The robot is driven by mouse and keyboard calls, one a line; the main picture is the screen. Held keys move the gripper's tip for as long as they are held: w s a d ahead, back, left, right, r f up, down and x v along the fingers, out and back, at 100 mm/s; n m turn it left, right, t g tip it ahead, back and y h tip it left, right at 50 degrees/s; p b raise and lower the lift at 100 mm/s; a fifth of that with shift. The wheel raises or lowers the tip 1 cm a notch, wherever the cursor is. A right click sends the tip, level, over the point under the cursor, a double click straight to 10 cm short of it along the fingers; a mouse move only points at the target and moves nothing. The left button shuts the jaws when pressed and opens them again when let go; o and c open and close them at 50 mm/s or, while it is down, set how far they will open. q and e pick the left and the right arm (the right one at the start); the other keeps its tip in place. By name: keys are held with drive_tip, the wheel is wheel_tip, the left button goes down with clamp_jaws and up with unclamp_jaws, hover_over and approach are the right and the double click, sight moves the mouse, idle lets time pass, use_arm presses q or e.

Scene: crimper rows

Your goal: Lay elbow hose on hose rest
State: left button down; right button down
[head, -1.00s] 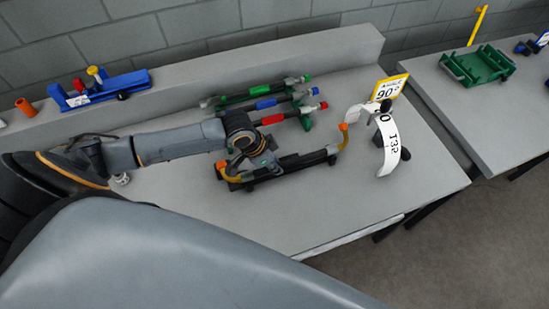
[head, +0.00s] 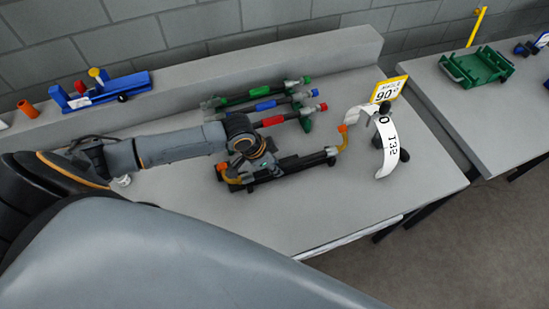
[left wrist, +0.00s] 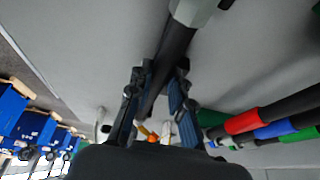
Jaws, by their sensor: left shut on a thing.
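The elbow hose (head: 298,163) is a dark tube with grey fittings and bent orange-yellow ends, lying across the near middle of the table in the head view. My left gripper (head: 252,172) is shut on the dark tube near its left end. In the left wrist view the tube (left wrist: 176,50) runs between the fingers of the gripper (left wrist: 157,105). I cannot tell whether the hose touches the table. The right orange end stands beside a white curved angle scale (head: 386,145). I cannot tell for sure which fixture is the hose rest. My right gripper is out of view.
Behind the hose is a rack of hoses with green, blue (head: 266,105) and red sleeves. A yellow-edged 90° sign (head: 389,90) stands behind the scale. A green cradle (head: 478,65) is on the right-hand table. A blue fixture (head: 105,90) sits on the back ledge. The table's front right is clear.

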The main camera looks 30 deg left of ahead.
use_arm(q)
drive_tip(key=c, duration=1.1)
unclamp_jaws()
drive_tip(key=shift+c, duration=0.2)
drive_tip(key=v, duration=1.2)
drive_tip(key=shift+s, duration=0.1)
